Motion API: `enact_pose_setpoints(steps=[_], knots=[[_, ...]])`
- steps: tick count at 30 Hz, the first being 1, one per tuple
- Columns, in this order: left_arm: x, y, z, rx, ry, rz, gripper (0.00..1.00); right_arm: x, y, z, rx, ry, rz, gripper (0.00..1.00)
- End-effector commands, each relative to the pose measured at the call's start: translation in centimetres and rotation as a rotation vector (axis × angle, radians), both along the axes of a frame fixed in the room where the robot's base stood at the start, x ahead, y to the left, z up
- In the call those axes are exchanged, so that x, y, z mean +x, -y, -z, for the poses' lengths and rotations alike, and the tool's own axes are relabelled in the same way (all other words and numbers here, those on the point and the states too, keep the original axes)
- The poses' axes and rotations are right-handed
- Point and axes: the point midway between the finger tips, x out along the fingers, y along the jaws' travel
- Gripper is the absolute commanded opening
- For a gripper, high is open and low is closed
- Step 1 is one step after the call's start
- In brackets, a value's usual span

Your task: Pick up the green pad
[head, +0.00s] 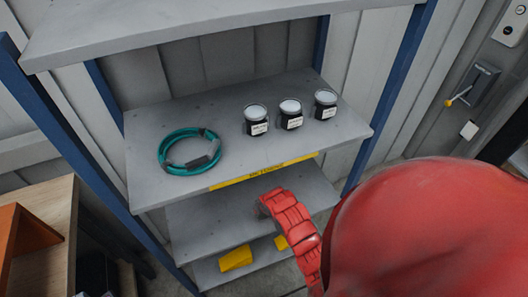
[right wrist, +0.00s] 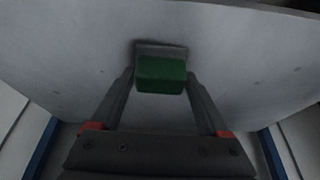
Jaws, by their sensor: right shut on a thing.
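The green pad (right wrist: 161,76) is a small block between the fingertips of my right gripper (right wrist: 160,82) in the right wrist view. The fingers are shut on its two sides. A darker grey strip (right wrist: 162,49) shows just behind the pad, against a grey shelf surface; whether the pad touches it I cannot tell. My left gripper is in neither view.
The middle shelf (head: 225,125) holds a coiled teal cable (head: 165,154) and three dark jars with pale lids (head: 291,114). Yellow pieces (head: 236,259) lie on the bottom shelf. Blue posts (head: 392,90) flank the shelves. A wooden cabinet (head: 50,205) stands at the left.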

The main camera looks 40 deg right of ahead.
Motion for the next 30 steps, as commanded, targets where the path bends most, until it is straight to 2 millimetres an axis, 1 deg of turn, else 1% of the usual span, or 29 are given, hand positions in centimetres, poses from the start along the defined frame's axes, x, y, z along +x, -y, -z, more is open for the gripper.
enact_pose_setpoints(steps=[4, 7, 20, 21, 22, 24, 25, 26, 30], knots=[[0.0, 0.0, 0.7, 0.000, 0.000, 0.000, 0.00, 0.0, 0.1, -1.1, -0.001, 0.002, 0.001, 0.23], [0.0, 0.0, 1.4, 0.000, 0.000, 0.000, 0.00, 0.1, 0.1, -2.7, -0.002, 0.007, 0.001, 0.23], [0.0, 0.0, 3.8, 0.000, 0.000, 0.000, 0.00, -8.7, -6.0, -3.5, 0.002, -0.001, -0.002, 0.23], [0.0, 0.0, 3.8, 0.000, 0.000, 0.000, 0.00, -9.3, -6.5, -3.9, 0.002, 0.001, -0.001, 0.23], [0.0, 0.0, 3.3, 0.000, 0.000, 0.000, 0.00, -9.9, -6.9, -4.1, 0.002, -0.002, -0.002, 0.23], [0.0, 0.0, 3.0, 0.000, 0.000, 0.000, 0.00, -11.0, -7.6, -4.2, 0.002, -0.004, 0.000, 0.23], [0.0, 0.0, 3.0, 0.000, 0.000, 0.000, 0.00, -11.4, -7.8, -4.3, 0.001, -0.002, 0.000, 0.23], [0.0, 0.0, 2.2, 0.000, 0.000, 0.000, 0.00, -11.7, -8.1, -4.8, 0.001, -0.003, -0.002, 0.23], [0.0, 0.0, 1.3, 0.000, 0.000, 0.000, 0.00, -12.8, -8.8, -4.6, 0.000, -0.006, -0.001, 0.23]])
